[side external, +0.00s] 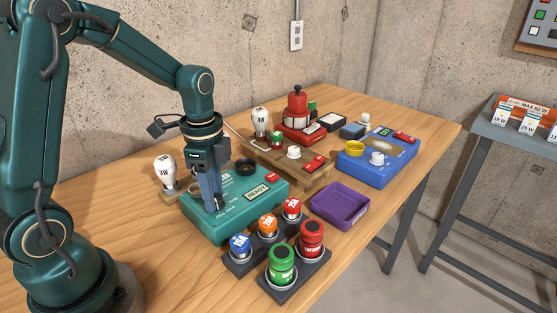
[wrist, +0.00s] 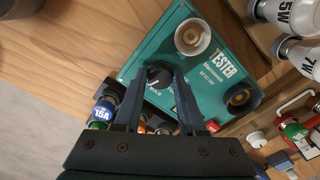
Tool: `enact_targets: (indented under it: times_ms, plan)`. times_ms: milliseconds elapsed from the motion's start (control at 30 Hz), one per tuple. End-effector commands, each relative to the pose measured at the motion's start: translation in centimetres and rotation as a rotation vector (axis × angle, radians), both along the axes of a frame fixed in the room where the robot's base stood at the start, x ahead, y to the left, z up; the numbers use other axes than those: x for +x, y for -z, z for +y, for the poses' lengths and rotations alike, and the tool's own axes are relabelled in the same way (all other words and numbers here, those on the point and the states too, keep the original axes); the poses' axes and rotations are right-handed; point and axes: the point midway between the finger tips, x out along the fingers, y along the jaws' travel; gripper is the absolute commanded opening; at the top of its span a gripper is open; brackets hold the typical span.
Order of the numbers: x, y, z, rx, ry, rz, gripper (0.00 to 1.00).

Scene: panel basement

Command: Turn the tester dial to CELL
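The tester is a green box (side external: 262,206) on the table, also filling the middle of the wrist view (wrist: 200,65). Its black dial (wrist: 159,77) has a pale pointer mark. My gripper (wrist: 160,73) points down with its two fingers apart, one on each side of the dial. I see no clear gap between fingertips and dial, and cannot tell whether they press on it. In the side view my gripper (side external: 212,204) stands over the tester's left part and hides the dial.
Bulbs (side external: 165,170) stand behind the tester. A dark rack (side external: 298,272) with coloured fuses and green and red jars is in front. A purple tray (side external: 340,205), a wooden stand (side external: 290,172) and a blue device (side external: 378,157) lie to the right.

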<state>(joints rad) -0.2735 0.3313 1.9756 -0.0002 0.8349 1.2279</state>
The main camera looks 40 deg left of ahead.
Motion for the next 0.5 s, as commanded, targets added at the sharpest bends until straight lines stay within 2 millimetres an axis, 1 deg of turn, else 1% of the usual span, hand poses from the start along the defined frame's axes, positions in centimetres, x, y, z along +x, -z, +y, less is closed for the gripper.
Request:
enact_targets:
  times_ms: [33,67,367,500]
  plan:
    - [0.0,-0.1,0.0,0.000,0.001,-0.001,0.58]
    - [0.0,-0.1,0.0,0.000,0.001,-0.001,0.69]
    - [0.0,0.0,0.0,0.001,0.000,-0.001,0.69]
    - [0.1,-1.1,0.0,0.001,-0.001,-0.005,0.69]
